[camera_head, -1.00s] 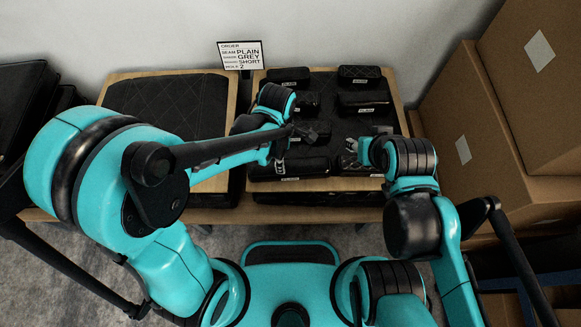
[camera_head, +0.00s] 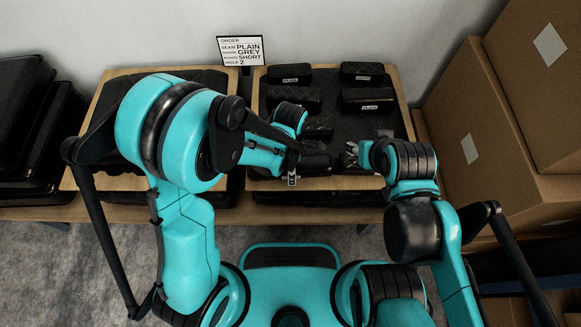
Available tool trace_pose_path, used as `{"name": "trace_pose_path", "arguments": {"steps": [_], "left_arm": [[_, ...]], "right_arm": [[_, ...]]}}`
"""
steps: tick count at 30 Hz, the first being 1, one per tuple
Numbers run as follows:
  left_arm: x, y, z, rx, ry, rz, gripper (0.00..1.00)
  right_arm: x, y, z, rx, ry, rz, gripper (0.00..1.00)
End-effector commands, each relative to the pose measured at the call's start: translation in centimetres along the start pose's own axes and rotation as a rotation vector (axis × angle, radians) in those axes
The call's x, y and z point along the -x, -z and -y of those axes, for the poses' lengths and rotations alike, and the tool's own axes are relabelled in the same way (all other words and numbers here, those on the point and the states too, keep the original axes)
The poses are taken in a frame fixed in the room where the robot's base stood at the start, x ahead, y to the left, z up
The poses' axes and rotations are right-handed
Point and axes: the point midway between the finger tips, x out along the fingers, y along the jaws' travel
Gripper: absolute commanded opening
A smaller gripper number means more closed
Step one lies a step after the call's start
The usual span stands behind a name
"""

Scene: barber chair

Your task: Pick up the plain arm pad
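Several black arm pads lie on a dark tray (camera_head: 337,82) on the table. A pad labelled PLAIN (camera_head: 290,73) is at the back left of the tray. Another pad labelled PLAIN (camera_head: 367,98) is in the right column. A front-left pad (camera_head: 316,163) is partly hidden by my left gripper. My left gripper (camera_head: 294,168) is low over this pad's left end; its fingers are too small and dark to tell open from shut, and contact is unclear. My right gripper (camera_head: 350,154) is open and empty at the tray's right front.
An order card (camera_head: 241,51) behind the tray reads plain, grey, short, hole 2. A large dark pad (camera_head: 125,92) on a wooden board is mostly behind my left arm. Cardboard boxes (camera_head: 490,150) stand close on the right. Black cushions (camera_head: 35,125) are stacked at the left.

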Motion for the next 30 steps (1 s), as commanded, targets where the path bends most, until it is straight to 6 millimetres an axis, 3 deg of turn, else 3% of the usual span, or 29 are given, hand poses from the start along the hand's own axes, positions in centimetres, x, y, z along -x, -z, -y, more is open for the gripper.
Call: {"name": "trace_pose_path", "arguments": {"steps": [1, 9, 20, 28, 30], "left_arm": [[0.1, 0.0, 0.0, 0.000, 0.000, 0.000, 0.81], [0.1, 0.0, 0.0, 0.000, 0.000, 0.000, 0.10], [0.6, 0.0, 0.0, 0.000, 0.000, 0.000, 0.10], [4.8, 0.0, 0.0, 0.000, 0.000, 0.000, 0.10], [5.5, 0.1, 1.6, -0.003, 0.000, 0.000, 0.10]], "right_arm": [[0.1, 0.0, 0.0, 0.000, 0.000, 0.000, 0.40], [0.1, 0.0, 0.0, 0.000, 0.000, 0.000, 0.40], [0.3, 0.2, 0.0, 0.000, 0.000, 0.000, 0.40], [2.1, 1.5, 0.0, 0.000, 0.000, 0.000, 0.40], [2.4, 1.7, 0.0, 0.000, 0.000, 0.000, 0.40]]}}
